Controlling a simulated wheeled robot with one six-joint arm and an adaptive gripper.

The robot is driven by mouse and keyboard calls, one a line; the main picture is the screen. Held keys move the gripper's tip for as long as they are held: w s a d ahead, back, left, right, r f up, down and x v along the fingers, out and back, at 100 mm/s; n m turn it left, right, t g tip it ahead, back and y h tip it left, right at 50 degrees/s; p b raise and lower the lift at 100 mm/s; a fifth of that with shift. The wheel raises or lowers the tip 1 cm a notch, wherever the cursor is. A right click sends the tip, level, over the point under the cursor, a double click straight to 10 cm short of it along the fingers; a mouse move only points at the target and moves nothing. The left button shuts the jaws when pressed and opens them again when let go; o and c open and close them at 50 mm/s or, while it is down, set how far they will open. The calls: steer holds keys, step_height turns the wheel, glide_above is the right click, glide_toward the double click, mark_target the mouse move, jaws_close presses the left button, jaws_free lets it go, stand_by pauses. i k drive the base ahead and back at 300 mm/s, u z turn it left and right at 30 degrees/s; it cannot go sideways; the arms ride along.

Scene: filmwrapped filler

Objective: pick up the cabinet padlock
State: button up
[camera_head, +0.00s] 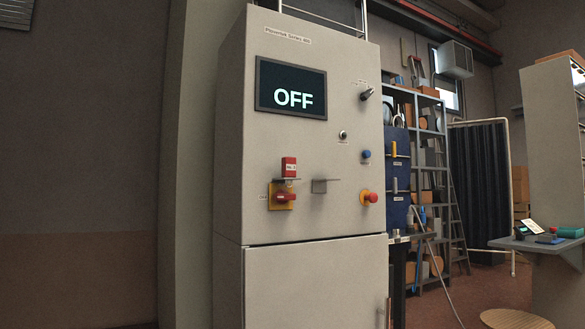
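A small red block with a white label, which looks like the padlock (289,167), is on the front of the tall beige cabinet (345,220). It sits at a small grey ledge (287,181), just above a red rotary handle (286,197) on a yellow plate (272,203). I cannot tell whether it rests on the ledge or hangs there, and no shackle can be made out. My gripper is not in view.
The cabinet's screen (268,98) reads OFF. An empty grey bracket (325,186) and a red stop button (369,197) are to the right. A shelf desk (545,246) with small items and a round stool (516,319) stand at the far right.

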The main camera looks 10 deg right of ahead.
mark_target(288, 163)
steer(key=u, duration=0.7)
steer(key=i, duration=1.2)
steer(key=z, duration=0.1)
